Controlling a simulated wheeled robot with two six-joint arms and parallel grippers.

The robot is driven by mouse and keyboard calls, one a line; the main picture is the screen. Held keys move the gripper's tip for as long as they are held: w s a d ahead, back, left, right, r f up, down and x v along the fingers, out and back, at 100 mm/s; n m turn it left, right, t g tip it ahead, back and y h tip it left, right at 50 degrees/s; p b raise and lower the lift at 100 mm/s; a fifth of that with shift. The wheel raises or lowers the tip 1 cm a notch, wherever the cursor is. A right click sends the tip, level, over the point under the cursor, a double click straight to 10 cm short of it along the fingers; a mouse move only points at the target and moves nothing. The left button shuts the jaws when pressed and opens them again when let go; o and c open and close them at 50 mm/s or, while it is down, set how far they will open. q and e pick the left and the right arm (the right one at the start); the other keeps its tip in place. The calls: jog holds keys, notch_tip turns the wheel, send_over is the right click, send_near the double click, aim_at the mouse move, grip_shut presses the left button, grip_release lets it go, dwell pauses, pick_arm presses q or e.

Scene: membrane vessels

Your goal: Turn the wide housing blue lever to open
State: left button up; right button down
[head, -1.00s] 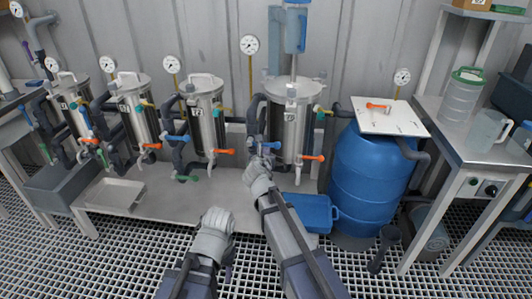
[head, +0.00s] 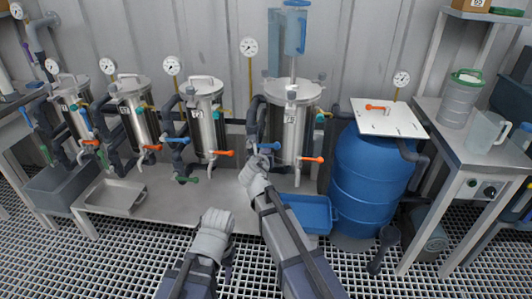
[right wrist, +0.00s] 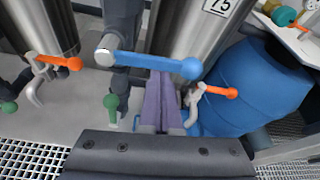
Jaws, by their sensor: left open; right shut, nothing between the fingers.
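The wide housing (head: 301,125) is the large steel cylinder with a "75" label, right of the narrower ones in the head view. Its blue lever (right wrist: 150,63) lies almost level across the right wrist view, from a pale pivot at left to a round knob at right. My right gripper (right wrist: 160,88) is shut and empty. Its purple fingertips meet the lever's lower edge in the picture, and I cannot tell whether they touch it. In the head view the right gripper (head: 263,154) hides most of the lever. My left gripper (head: 217,224) is low in front, open, its fingers mostly hidden.
An orange-handled tap (right wrist: 216,91) is just right of the fingers, and a green-handled valve (right wrist: 111,103) is to the left. A blue barrel (head: 368,185) stands right of the housing. A blue tray (head: 306,214) is below it. Narrower housings (head: 207,125) stand left.

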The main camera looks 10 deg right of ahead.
notch_tip(320, 180, up, 2)
jog(key=shift+w+a+n+h+p, duration=0.1)
jog(key=shift+n+h+p, duration=0.5)
jog(key=shift+n, duration=0.4)
jog(key=shift+r+p, duration=0.25)
jog(key=shift+p, duration=0.05)
jog(key=w+a+r+n+p, duration=0.1)
jog(key=a+r+p, duration=0.3)
jog(key=shift+w+a+r+h, duration=0.15)
jog(key=shift+a+r+h, duration=0.05)
jog(key=shift+a+h, duration=0.1)
jog(key=shift+a, duration=0.25)
jog(key=shift+w+r, duration=0.1)
jog(key=shift+r, duration=0.1)
